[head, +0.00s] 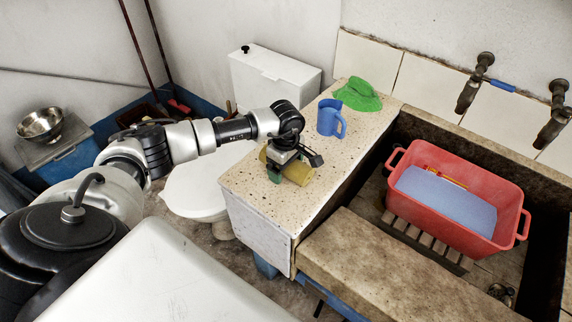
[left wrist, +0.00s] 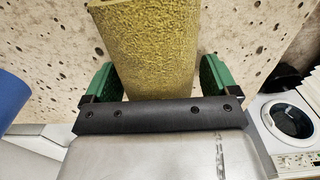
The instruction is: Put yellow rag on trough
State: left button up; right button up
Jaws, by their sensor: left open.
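The yellow rag (head: 299,173) is a rolled or folded yellow piece on the speckled counter (head: 240,180), left of the trough. My left gripper (head: 286,168) is over it, pointing down. In the left wrist view the yellow rag (left wrist: 155,45) lies between the two green fingers of the open left gripper (left wrist: 157,80), with a gap visible on each side. The stone trough (head: 400,275) is right of the counter, with a broad front ledge. My right gripper is not in view.
A red tub (head: 467,217) with bluish contents stands in the trough on a slatted rack (head: 425,240). A blue mug (head: 329,118) and a green cloth (head: 357,95) are farther back on the counter. Taps (head: 475,84) project from the wall. The trough's front ledge is clear.

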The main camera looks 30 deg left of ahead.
pick_arm(q)
jog(key=shift+r, duration=0.65)
notch_tip(320, 180, up, 11)
jog(key=shift+r+b, duration=0.1)
jog(key=shift+b, duration=0.6)
